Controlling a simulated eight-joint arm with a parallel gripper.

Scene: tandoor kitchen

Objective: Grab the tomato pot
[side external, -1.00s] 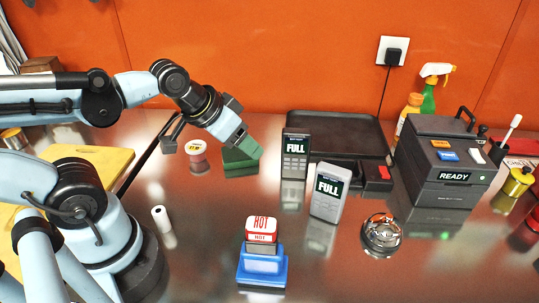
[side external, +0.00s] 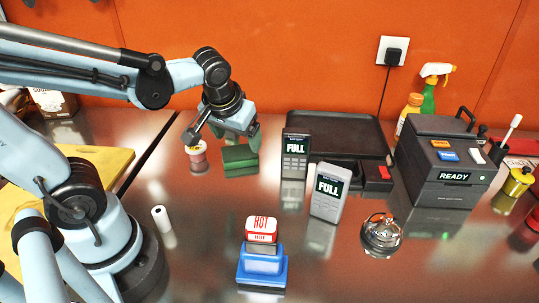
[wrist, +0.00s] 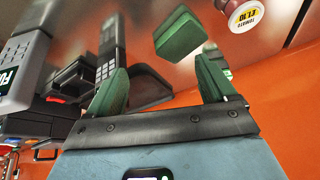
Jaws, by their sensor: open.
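The tomato pot (side external: 197,155) is a small round tub with a yellow and white label on top. It stands on the steel counter, behind and left of centre in the side view, partly covered by my arm's end. In the wrist view the tomato pot (wrist: 250,12) is cut by the top edge, its label reading TOMATO. My gripper (side external: 240,138) is open and empty, pointing down, above and to the right of the pot in the side view. In the wrist view the open green fingers (wrist: 161,82) have the pot outside them, up and to the right.
A green block (side external: 240,157) lies right beside the pot, under my gripper. Two FULL handsets (side external: 296,150) stand to the right, before a black tray (side external: 340,125). Counter between the block and stamp is clear.

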